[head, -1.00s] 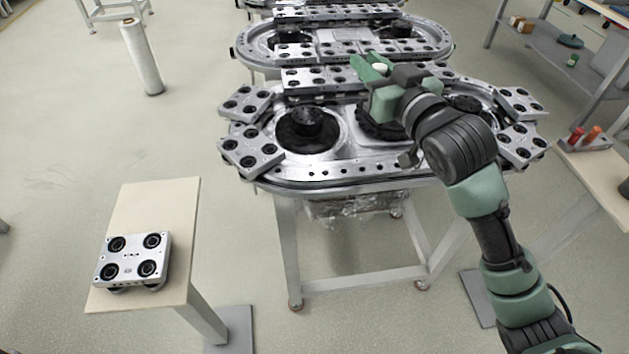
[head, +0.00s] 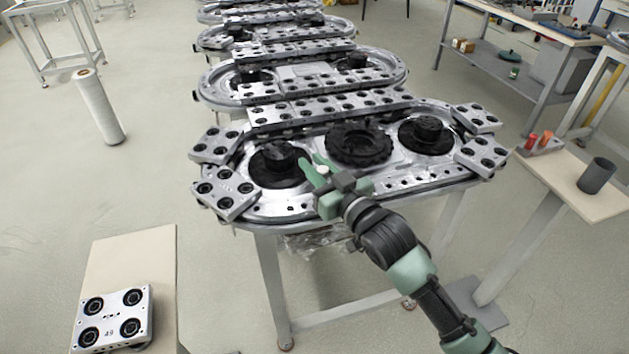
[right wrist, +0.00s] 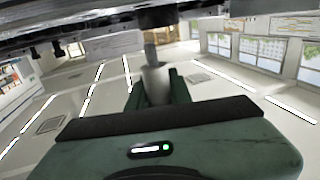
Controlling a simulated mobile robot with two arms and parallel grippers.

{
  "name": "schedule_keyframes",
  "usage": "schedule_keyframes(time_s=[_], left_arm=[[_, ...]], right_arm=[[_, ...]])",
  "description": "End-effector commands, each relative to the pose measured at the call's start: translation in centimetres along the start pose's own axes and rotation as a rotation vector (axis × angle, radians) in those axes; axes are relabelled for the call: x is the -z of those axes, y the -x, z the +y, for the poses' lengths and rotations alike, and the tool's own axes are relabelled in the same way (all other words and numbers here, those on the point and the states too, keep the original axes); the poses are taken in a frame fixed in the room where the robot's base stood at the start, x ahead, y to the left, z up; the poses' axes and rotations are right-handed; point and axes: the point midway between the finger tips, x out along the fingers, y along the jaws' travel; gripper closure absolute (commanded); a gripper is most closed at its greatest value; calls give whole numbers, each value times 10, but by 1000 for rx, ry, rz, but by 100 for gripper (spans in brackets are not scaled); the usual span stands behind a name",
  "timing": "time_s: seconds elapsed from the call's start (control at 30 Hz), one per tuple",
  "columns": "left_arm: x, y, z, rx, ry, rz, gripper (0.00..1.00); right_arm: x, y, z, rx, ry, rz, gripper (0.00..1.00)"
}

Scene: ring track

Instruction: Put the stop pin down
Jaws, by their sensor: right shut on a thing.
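My right gripper (head: 320,172) is green and shut on the stop pin. In the head view only a small pale end of the stop pin (head: 322,170) shows between the fingers, over the front part of the nearest ring track (head: 300,208), beside the left black hub. In the right wrist view the pin (right wrist: 154,82) is a grey cylinder with a narrower tip, standing out between the green fingers. The underside of a metal structure crosses the top of that view. My left gripper is not in view.
A right side table (head: 560,180) holds a small holder with red and orange pieces (head: 533,140) and a dark grey cup (head: 595,175). A left wooden table (head: 130,255) bears a metal carriage (head: 112,318). A white roll (head: 100,108) stands on the floor.

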Motion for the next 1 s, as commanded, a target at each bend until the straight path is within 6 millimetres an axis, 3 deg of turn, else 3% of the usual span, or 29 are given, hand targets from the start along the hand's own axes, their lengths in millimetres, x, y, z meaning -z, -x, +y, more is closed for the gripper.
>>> schedule_keyframes(time_s=[0.33,0.8,0.83,0.9,1.0], left_arm=[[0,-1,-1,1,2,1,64],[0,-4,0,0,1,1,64],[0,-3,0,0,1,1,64],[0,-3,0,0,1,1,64],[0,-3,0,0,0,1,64]], right_arm=[[-43,0,-1,0,-1,-1,100],[-52,0,-1,1,-1,-1,100],[-52,0,-1,0,-1,-2,77],[-51,0,-1,1,-1,-2,58],[-51,0,0,1,-1,-1,58]])
